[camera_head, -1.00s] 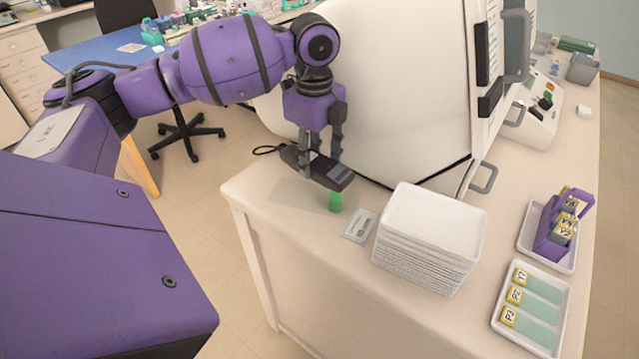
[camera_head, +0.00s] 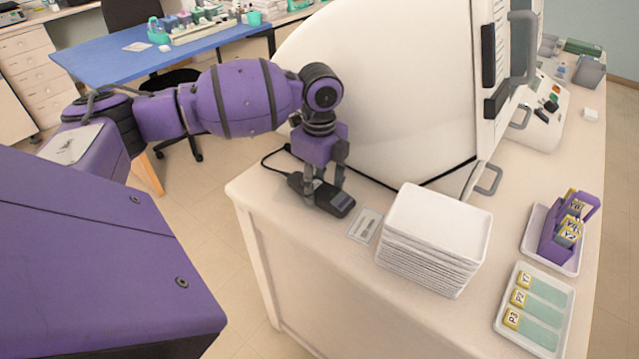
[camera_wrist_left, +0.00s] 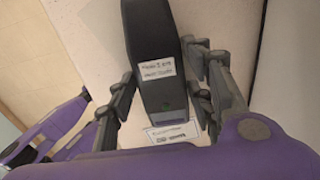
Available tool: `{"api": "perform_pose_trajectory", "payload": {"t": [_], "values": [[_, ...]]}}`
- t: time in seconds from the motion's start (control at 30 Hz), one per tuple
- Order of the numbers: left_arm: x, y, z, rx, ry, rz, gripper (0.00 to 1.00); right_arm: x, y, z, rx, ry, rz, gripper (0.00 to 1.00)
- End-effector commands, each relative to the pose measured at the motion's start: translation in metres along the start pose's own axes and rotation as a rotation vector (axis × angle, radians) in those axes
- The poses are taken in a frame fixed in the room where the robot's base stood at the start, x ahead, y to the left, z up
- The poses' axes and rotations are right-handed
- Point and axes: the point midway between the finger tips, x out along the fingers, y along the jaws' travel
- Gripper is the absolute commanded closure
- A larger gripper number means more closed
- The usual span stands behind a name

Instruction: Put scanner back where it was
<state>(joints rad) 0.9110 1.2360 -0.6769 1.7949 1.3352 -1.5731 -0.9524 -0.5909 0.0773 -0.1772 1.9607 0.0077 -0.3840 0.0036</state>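The scanner (camera_head: 336,201) is a dark, elongated device with a black cable, at the near left corner of the bench beside the white machine. My left gripper (camera_head: 322,192) points down over it, with its fingers on both sides. In the left wrist view, the scanner (camera_wrist_left: 155,85) lies between the fingers, which appear to press its sides. It shows a white label and a small green mark. In the head view, the scanner sits at or just above the bench top; I cannot tell if it touches. My right gripper is not in view.
A small labelled card (camera_head: 364,226) lies right of the scanner. A stack of white trays (camera_head: 437,225) stands beyond it. The big white machine (camera_head: 400,90) rises behind. A tray with slides (camera_head: 543,310) and a purple rack (camera_head: 555,240) are at the right.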

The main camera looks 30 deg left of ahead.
Motion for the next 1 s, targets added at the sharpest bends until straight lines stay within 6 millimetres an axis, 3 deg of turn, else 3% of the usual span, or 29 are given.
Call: {"api": "perform_pose_trajectory", "payload": {"t": [0.1, 0.47, 1.0], "values": [[0.0, 0.0, 0.0, 0.0, 0.0, 0.001, 0.37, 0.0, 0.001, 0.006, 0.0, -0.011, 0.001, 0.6], [-0.005, -0.001, 0.0, 0.0, 0.0, -0.001, 0.37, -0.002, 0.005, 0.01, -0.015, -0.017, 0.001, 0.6], [-0.106, -0.001, 0.0, -0.001, 0.001, -0.002, 0.37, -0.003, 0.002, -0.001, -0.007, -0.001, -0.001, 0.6]]}}
